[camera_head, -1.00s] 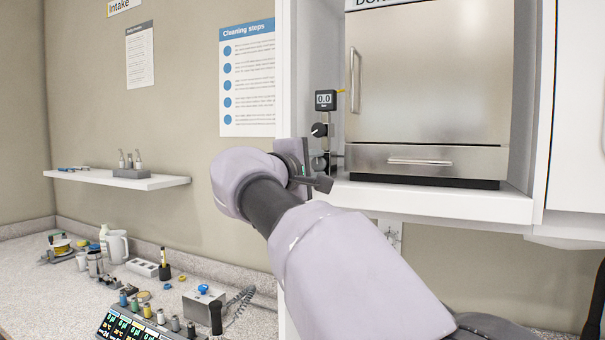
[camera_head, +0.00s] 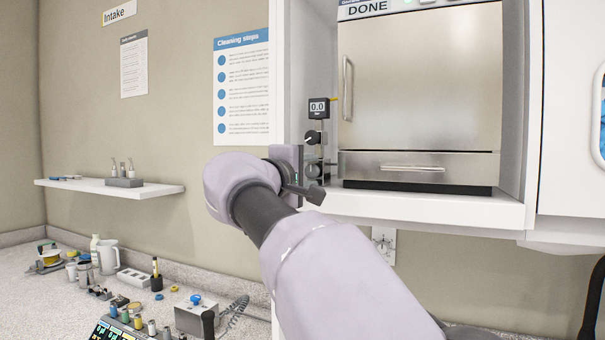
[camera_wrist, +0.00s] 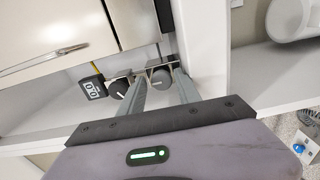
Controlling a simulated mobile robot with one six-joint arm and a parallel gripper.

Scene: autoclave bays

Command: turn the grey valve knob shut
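The grey valve knob (camera_wrist: 160,78) sits on a metal bracket beside the display. In the wrist view it lies between the two fingers of my gripper (camera_wrist: 162,80), with gaps seeming to show on both sides. Whether the fingertips reach around it or stop just in front is hard to tell. In the head view the grey knob (camera_head: 313,169) is partly hidden by my gripper (camera_head: 308,166). A darker knob with a white pointer line (camera_head: 311,138) is above it. That dark knob (camera_wrist: 120,87) is left of my left finger in the wrist view.
A small black display (camera_head: 318,108) reads 0.0 above the knobs. The steel autoclave (camera_head: 418,90), labelled DONE, stands to the right in its white bay (camera_head: 430,208). The white cabinet side panel (camera_wrist: 203,45) is close to my right finger. A counter with bottles lies lower left.

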